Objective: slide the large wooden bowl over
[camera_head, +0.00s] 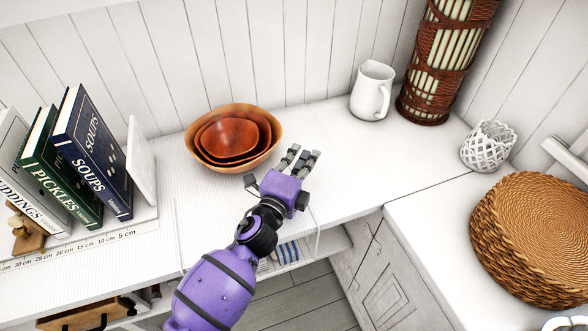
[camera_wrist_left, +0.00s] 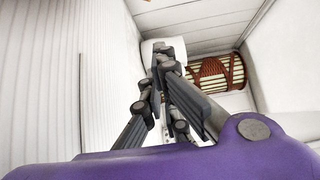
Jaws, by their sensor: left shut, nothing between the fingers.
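The large wooden bowl (camera_head: 194,137) stands upright on the white shelf near the back wall. Smaller, darker reddish bowls (camera_head: 230,137) are nested inside it. My left gripper (camera_head: 301,157) is just to the right of the large bowl, with its fingers pointing to the back right. It is shut and holds nothing. I cannot tell whether it touches the bowl's rim; a small gap seems to show. In the left wrist view its fingers (camera_wrist_left: 168,70) stand in the middle, and the bowl is not visible there. My right gripper is not in view.
Books (camera_head: 90,150) and a white board (camera_head: 141,165) stand left of the bowl. A white pitcher (camera_head: 371,90) and a wicker lantern (camera_head: 440,65) stand at the back right. A white woven holder (camera_head: 488,146) and a round basket (camera_head: 535,235) are farther right. Shelf between bowl and pitcher is clear.

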